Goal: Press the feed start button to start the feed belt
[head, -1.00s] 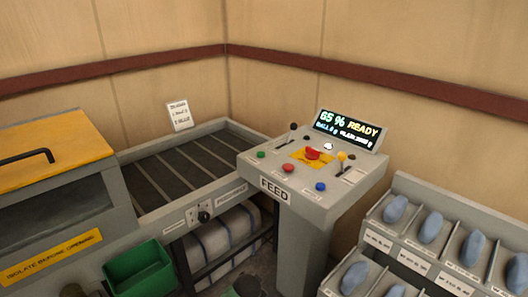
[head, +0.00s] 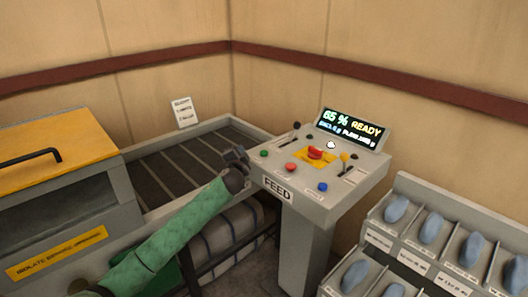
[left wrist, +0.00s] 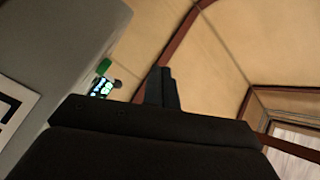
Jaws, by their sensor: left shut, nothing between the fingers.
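The grey control console (head: 310,203) stands right of centre in the head view, with FEED on its front. On its sloped top are a green button (head: 264,153), a red button (head: 291,167), a blue button (head: 322,187) and a larger red button (head: 315,152) on a yellow plate. Which is feed start I cannot read. My left gripper (head: 236,157) is shut and empty, just left of the console near the green button, apparently apart from it. My right gripper is out of view.
A screen (head: 350,129) on the console reads 65 % READY. Small levers (head: 345,157) rise from the console top. The belt (head: 170,165) lies behind my left arm. A yellow-lidded machine (head: 45,140) is at left, and bins with blue pieces (head: 430,229) at right.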

